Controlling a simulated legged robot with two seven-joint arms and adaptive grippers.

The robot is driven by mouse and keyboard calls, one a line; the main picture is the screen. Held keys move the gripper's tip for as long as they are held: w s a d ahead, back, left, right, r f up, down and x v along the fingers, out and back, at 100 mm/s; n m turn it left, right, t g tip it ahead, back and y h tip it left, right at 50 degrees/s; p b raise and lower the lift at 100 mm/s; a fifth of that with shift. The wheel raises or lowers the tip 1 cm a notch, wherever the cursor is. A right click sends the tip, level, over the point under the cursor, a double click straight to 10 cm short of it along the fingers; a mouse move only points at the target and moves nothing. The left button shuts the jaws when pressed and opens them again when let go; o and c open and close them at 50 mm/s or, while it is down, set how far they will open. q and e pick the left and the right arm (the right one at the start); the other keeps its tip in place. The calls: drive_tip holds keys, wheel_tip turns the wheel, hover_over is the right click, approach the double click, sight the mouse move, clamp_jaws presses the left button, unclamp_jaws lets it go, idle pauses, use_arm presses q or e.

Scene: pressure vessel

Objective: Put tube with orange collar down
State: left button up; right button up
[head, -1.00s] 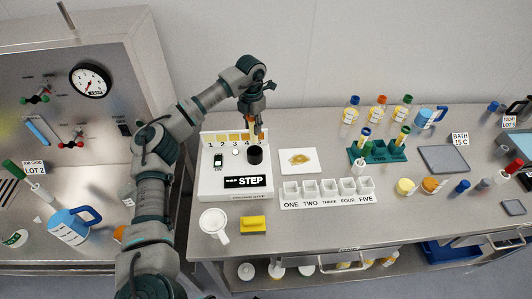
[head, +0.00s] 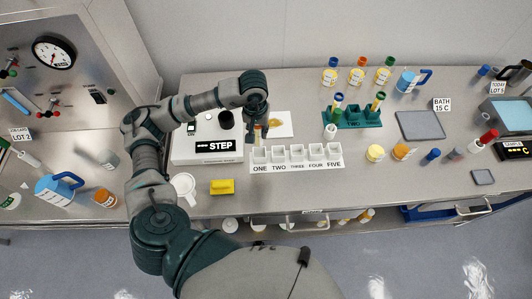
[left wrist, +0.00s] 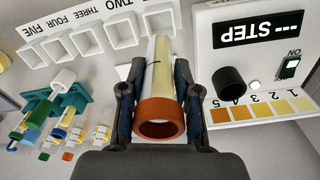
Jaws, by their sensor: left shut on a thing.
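The tube with orange collar (left wrist: 160,118) is between the two fingers of my left gripper (left wrist: 155,92) in the left wrist view. The gripper is shut on it, its collar end towards the camera. In the head view my left gripper (head: 256,122) is above the back left corner of the white five-cell rack (head: 310,167), near cell ONE; the tube's lower part (head: 257,138) shows only in part under it. I cannot tell whether the tube touches the rack. The labelled cells ONE to FIVE look empty. My right gripper is not in view.
The white STEP device (head: 190,152) with its black round part (head: 226,119) stands left of the rack. A green tube rack (head: 352,118) is behind right. A yellow block (head: 222,186) and a white mug (head: 185,187) are in front left.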

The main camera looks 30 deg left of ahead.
sight(259, 146)
use_arm(q)
drive_tip(key=f, duration=0.2)
drive_tip(key=f+p, duration=0.1)
drive_tip(key=f, duration=0.2)
drive_tip(key=shift+s+a+f, duration=0.15)
drive_tip(key=shift+s+f, duration=0.05)
drive_tip(key=shift+f, duration=0.1)
drive_tip(key=f, duration=0.3)
drive_tip(key=shift+d+f+p, duration=0.35)
drive_tip(key=shift+d, duration=0.05)
drive_tip(key=shift+f, duration=0.3)
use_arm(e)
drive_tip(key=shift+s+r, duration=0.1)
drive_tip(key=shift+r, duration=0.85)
use_arm(q)
drive_tip(key=shift+a+f, duration=0.1)
drive_tip(key=shift+a, duration=0.05)
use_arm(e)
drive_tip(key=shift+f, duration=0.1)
